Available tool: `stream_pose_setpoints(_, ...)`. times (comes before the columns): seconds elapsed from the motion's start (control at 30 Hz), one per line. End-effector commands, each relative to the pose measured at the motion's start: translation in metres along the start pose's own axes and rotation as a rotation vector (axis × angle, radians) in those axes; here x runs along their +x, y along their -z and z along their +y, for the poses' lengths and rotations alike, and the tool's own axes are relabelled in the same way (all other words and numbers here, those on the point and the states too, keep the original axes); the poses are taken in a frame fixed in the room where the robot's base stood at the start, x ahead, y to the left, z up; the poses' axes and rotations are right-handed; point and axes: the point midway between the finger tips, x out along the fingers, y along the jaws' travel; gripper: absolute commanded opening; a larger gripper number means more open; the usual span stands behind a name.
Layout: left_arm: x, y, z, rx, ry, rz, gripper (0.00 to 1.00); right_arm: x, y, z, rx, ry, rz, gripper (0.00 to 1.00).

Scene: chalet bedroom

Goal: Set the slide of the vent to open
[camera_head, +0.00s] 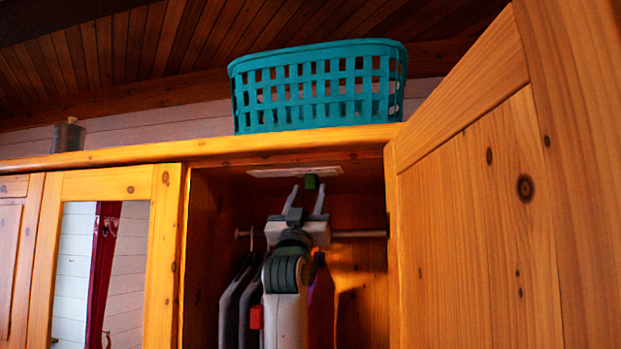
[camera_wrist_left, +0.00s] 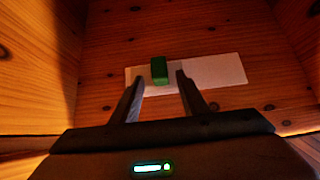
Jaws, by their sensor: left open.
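The vent (camera_head: 296,172) is a pale flat plate on the underside of the wardrobe's top, inside the open compartment. Its slide has a small green knob (camera_head: 311,182). In the left wrist view the vent plate (camera_wrist_left: 215,73) lies crosswise, with the green knob (camera_wrist_left: 159,70) toward its left part. My left gripper (camera_head: 305,190) is raised inside the wardrobe just below the vent. Its fingers (camera_wrist_left: 158,80) are apart and empty, and the knob shows between and beyond their tips, nearer the left finger. I cannot tell whether they touch it. My right gripper is not in view.
Clothes (camera_head: 240,305) hang from a rail (camera_head: 358,234) around my left arm. An open wooden door (camera_head: 480,210) stands at the right, and a mirrored door (camera_head: 105,270) is at the left. A teal basket (camera_head: 320,85) and a dark canister (camera_head: 68,137) stand on top.

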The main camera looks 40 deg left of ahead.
Motion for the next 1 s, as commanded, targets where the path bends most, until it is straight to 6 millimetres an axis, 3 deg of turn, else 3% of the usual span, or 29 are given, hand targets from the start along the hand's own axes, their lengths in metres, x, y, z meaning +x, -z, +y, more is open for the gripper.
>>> stream_pose_setpoints(0.03, 0.011, 0.003, 0.000, 0.000, 0.000, -0.002, 0.41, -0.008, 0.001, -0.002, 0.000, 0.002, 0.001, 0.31)
stream_pose_setpoints(0.2, 0.026, 0.001, 0.000, 0.000, 0.000, -0.002, 0.41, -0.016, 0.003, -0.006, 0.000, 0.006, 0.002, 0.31)
stream_pose_setpoints(0.63, 0.031, 0.000, 0.000, 0.000, 0.000, 0.000, 0.41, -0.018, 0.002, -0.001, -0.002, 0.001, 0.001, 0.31)
stream_pose_setpoints(0.8, 0.030, 0.000, 0.000, 0.000, 0.000, 0.000, 0.02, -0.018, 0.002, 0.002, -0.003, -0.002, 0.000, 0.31)
stream_pose_setpoints(1.0, 0.030, -0.001, -0.002, 0.000, 0.000, -0.001, 0.00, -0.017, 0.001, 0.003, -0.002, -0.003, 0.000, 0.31)
